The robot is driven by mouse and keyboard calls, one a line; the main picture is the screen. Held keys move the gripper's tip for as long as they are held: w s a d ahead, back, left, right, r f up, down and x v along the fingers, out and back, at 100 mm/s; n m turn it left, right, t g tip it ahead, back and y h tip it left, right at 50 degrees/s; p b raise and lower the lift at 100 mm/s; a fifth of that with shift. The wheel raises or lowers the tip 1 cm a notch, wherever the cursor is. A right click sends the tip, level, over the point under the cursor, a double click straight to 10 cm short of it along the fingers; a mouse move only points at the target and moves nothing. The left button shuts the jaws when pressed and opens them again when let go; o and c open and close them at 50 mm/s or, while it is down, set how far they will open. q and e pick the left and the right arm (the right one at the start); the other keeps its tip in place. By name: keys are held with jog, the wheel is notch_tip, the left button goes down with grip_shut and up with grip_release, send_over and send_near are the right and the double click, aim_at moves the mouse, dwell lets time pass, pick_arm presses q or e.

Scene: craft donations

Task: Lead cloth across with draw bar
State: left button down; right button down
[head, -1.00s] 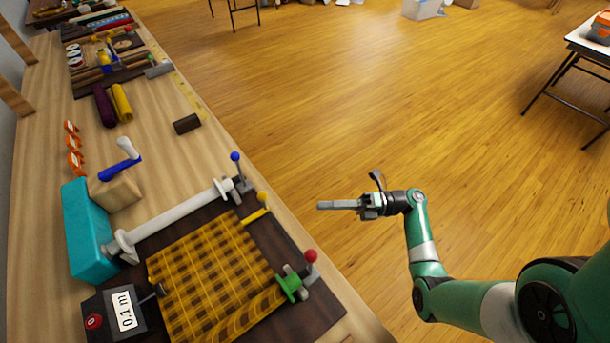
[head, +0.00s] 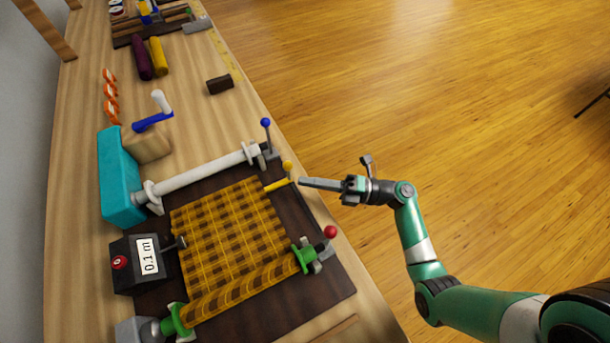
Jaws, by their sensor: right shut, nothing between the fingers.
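The brown-and-yellow checked cloth (head: 225,230) lies flat on a dark board, its near end wound on a roll (head: 240,288) between green holders. A short yellow bar (head: 278,186) with a yellow knob (head: 287,165) sits at the cloth's far right corner; I take it for the draw bar, though how it meets the cloth is unclear. My right gripper (head: 305,183) is shut and empty, its tips pointing left just right of the yellow bar. Whether they touch it I cannot tell. My left gripper is not in view.
A white roller (head: 200,178) spans the board's far side, with a blue-knobbed lever (head: 266,135) at its right end. A red-knobbed lever (head: 328,240) stands near right. A counter (head: 140,262) reading 0.1 m and a teal box (head: 120,180) stand left. Open floor lies right.

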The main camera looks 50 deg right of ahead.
jog(key=shift+w+d+r, duration=0.1)
jog(key=shift+w+d, duration=0.05)
jog(key=shift+w, duration=0.4)
jog(key=shift+w+d+r, duration=0.1)
jog(key=shift+w+d, duration=0.05)
jog(key=shift+w, duration=0.35)
jog(key=w, duration=0.1)
jog(key=w+d+b, duration=0.1)
jog(key=w, duration=0.1)
jog(key=w+d+b, duration=0.1)
jog(key=shift+w+d+f, duration=0.1)
jog(key=shift+w, duration=0.2)
jog(key=shift+s, duration=0.1)
